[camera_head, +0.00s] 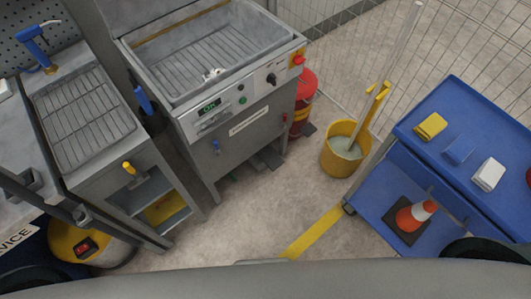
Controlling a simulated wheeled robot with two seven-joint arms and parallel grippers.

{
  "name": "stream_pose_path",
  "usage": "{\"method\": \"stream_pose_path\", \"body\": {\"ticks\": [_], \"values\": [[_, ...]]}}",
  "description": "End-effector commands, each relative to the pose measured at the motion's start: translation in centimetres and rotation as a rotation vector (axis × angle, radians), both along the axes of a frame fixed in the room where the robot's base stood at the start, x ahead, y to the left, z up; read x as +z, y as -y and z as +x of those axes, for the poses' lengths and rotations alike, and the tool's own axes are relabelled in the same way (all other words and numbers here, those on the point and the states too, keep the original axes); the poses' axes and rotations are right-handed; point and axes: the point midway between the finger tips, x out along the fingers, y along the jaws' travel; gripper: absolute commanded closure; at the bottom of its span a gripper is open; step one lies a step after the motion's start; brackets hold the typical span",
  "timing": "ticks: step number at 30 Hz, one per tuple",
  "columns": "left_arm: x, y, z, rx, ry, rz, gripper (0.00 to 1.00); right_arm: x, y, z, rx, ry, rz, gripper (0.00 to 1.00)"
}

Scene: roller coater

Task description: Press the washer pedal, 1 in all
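The washer (240,120) is a grey metal cabinet with an open sink-like basin and a rack in it. Its front panel has a small green-lit display (209,106), a green button, a black knob and a red button on yellow (297,59). Low at its front, near the floor, a dark flat pedal-like plate (268,157) sticks out, with another darker shape beside it in shadow. I cannot tell whether it is pressed. Neither of my grippers shows in this view, and nothing is seen touching the pedal.
A red extinguisher (304,100) stands right of the washer. A yellow mop bucket (341,150) stands farther right, by a blue cart (425,125) carrying a traffic cone (416,214). A grey bench (85,135) stands left. Bare floor (265,205) lies before the washer, with a yellow line.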

Motion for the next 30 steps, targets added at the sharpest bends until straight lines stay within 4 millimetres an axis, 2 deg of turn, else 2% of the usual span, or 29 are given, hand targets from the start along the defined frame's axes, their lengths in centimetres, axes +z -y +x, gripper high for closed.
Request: {"method": "stream_pose_path", "body": {"ticks": [1,2,3,30], "values": [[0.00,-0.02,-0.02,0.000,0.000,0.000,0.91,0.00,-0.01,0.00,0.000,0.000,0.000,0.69],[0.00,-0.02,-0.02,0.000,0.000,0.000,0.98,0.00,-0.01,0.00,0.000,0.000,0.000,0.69],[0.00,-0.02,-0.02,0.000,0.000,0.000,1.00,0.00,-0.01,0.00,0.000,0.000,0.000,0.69],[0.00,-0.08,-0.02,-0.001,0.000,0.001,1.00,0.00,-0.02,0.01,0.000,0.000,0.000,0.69]]}}
